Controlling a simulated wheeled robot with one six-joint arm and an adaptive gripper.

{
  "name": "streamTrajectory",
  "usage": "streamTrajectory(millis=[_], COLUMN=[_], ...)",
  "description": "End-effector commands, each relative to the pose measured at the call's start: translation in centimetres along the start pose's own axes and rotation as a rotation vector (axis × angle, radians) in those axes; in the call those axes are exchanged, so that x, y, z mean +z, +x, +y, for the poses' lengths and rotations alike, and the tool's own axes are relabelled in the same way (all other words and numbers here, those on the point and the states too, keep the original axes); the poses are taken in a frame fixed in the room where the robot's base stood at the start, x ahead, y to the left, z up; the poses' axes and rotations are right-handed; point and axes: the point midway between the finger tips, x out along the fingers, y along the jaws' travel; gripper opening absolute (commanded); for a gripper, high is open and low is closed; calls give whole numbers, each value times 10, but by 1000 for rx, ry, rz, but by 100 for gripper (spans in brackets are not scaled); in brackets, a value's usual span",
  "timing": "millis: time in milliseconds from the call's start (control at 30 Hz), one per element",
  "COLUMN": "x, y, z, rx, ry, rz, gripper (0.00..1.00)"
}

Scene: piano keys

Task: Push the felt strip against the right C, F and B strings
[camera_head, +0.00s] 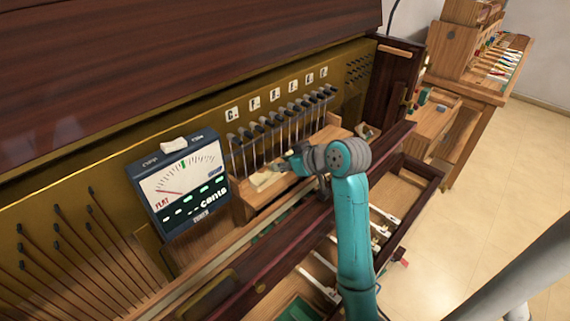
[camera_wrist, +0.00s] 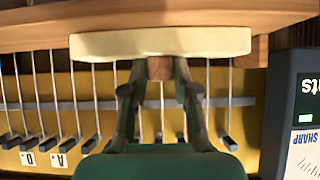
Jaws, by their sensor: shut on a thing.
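A cream felt strip (camera_wrist: 95,45) lies crosswise at the top of the wrist view; it also shows as a pale piece (camera_head: 263,181) in the head view. My gripper (camera_wrist: 158,76) is shut on the short wooden handle (camera_wrist: 160,68) at the strip's middle. In the head view my gripper (camera_head: 290,163) is just in front of the row of strings (camera_head: 256,146). The strings (camera_wrist: 72,95) run up to the strip's edge in the wrist view; I cannot tell whether it presses on them. My fingers hide some middle strings.
A tuner (camera_head: 180,185) with a dial stands left of the strings. Small letter cards (camera_head: 254,103) sit above the string pins, mostly unreadable. A wooden ledge (camera_head: 242,210) lies below the strings. A tray (camera_head: 405,190) with white-tipped parts is in front. A bench (camera_head: 470,85) stands at right.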

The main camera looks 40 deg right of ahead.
Motion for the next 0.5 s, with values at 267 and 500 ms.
streamTrajectory(millis=[267,500], x=[-3,-6], y=[4,7], z=[0,0], rx=[0,-1], ry=[-1,-1], rz=[1,1], gripper=[6,6])
